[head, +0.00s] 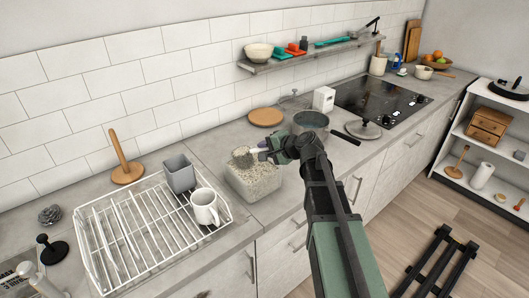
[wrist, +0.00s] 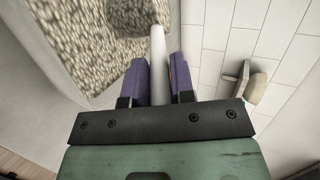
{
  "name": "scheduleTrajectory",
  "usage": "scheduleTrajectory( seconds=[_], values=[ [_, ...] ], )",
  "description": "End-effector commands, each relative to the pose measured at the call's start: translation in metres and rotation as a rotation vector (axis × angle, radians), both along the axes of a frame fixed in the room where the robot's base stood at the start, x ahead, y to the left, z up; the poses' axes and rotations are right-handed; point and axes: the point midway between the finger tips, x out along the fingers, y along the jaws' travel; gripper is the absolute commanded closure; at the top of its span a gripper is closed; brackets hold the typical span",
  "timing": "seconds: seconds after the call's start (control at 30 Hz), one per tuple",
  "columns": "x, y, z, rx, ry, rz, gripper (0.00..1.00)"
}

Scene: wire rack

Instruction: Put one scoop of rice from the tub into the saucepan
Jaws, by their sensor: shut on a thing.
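The tub (head: 256,191) of rice stands on the counter in the middle of the head view. My gripper (head: 268,153) is above the tub's right back part, shut on the pale handle of the scoop (head: 242,158). In the wrist view the handle (wrist: 158,60) sits between the two purple fingers. The scoop's bowl is at the top of that view, with rice-like grain in it, partly cut off. Rice (wrist: 65,40) in the tub shows to its left. The dark saucepan (head: 311,120) stands right of and behind the tub, partly behind my arm; its inside looks empty.
A white dish rack (head: 150,235) with a grey cup (head: 179,172) and a white mug (head: 205,207) is left of the tub. A round wooden board (head: 266,117), a white box (head: 323,99) and a lid (head: 363,129) are near the saucepan. A shelf (head: 310,53) runs above.

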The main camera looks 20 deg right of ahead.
Motion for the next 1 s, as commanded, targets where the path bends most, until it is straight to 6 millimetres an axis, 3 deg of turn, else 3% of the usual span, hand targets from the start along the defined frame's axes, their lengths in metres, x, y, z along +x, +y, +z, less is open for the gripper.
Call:
scheduleTrajectory(
  seconds=[0.07,0.33,0.57,0.63,1.0],
  values=[
    [0.000,0.000,0.016,0.000,0.000,0.000,1.00],
    [-0.016,-0.024,0.019,0.080,-0.050,-0.002,1.00],
    [-0.018,-0.027,0.050,0.117,-0.074,0.000,1.00],
    [-0.019,-0.030,0.037,0.148,-0.094,-0.001,1.00],
    [-0.024,-0.037,0.039,0.251,-0.160,0.000,1.00]
  ],
)
